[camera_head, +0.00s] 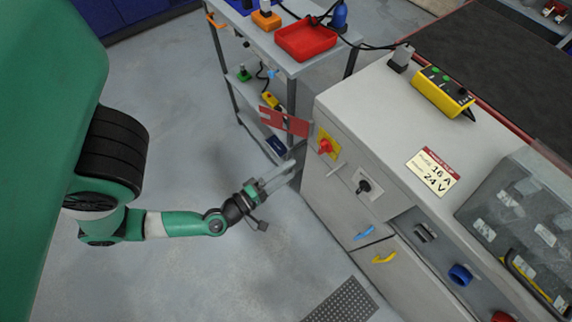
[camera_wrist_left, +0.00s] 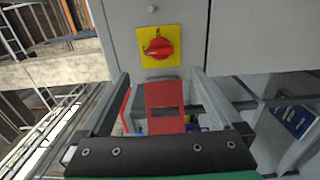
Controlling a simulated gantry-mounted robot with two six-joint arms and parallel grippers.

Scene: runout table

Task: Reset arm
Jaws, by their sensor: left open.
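My left gripper (camera_head: 289,167) is open beside the near left side of the grey cabinet (camera_head: 385,95). In the left wrist view its two fingers (camera_wrist_left: 158,80) stand apart. A red rotary switch (camera_head: 326,146) on a yellow plate sits on the cabinet front, up and right of the gripper. The switch also shows in the left wrist view (camera_wrist_left: 159,48), just beyond the fingertips. A red plate with a dark slot (camera_wrist_left: 165,105) shows between the fingers; I cannot tell whether they touch it. A red plate (camera_head: 285,121) also shows left of the switch in the head view. My right gripper is out of view.
A black knob (camera_head: 363,187), a blue handle (camera_head: 364,233) and a yellow handle (camera_head: 384,258) are on the cabinet front. A yellow control box (camera_head: 442,93) lies on top. A shelf trolley with a red tray (camera_head: 305,39) stands behind. The floor (camera_head: 185,260) is open near my arm.

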